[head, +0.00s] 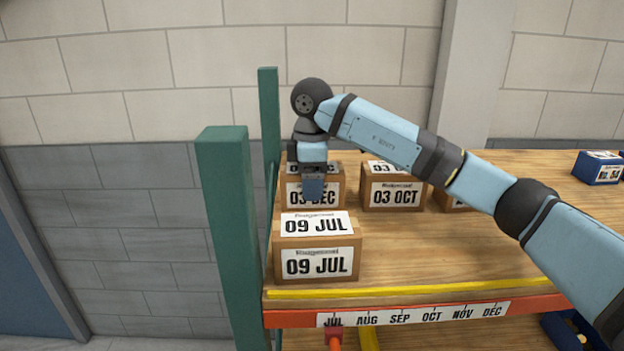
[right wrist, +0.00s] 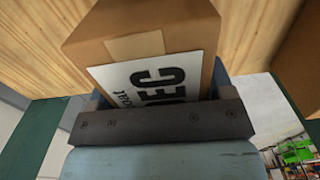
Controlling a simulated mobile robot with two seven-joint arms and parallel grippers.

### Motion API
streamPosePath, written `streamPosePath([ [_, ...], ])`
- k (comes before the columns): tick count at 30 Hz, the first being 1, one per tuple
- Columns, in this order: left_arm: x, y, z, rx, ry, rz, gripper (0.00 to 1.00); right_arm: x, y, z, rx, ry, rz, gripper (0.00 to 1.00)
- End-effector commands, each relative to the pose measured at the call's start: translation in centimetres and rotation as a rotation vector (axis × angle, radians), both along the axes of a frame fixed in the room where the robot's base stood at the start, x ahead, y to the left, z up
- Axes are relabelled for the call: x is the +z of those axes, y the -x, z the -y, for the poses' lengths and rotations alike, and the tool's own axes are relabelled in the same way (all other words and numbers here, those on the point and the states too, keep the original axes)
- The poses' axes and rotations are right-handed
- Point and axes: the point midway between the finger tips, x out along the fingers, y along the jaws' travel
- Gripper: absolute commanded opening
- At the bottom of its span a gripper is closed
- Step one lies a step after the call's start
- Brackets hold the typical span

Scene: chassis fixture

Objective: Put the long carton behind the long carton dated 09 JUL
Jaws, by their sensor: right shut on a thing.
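A brown long carton dated 03 DEC (head: 335,190) stands upright behind the long carton dated 09 JUL (head: 317,250), at the left end of the shelf. My right gripper (head: 313,172) reaches over from the right and is shut on the 03 DEC carton from above. In the right wrist view the carton (right wrist: 130,35), with its DEC label, sits between the jaws. The 09 JUL carton hides the foot of the 03 DEC carton, so I cannot tell whether it touches the shelf. My left gripper is not in view.
A 03 OCT carton (head: 393,193) stands to the right, with another carton (head: 450,203) partly behind my arm. A blue box (head: 598,168) is at the far right. Green posts (head: 228,230) bound the left side. The wooden shelf (head: 410,255) is bare at front right; month labels (head: 410,317) line its edge.

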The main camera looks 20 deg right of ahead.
Motion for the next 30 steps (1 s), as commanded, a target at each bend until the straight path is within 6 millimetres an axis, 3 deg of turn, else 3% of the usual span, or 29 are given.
streamPosePath([
  [2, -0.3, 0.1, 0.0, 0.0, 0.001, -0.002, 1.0, -0.2, 0.0, 0.0, 0.0, -0.001, 0.001, 0.34],
  [3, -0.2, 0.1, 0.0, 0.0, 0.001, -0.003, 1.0, -0.3, 0.0, 0.0, 0.0, 0.0, 0.0, 0.79],
  [6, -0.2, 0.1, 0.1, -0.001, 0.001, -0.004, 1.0, -0.3, 0.0, 0.0, 0.0, 0.0, 0.0, 1.0],
  [17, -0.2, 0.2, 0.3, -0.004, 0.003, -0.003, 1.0, 0.8, 0.0, 0.0, 0.0, 0.0, 0.002, 1.0],
  [30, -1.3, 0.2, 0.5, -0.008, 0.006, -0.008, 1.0, 9.6, -0.1, 0.0, -0.001, 0.001, 0.004, 1.0],
])
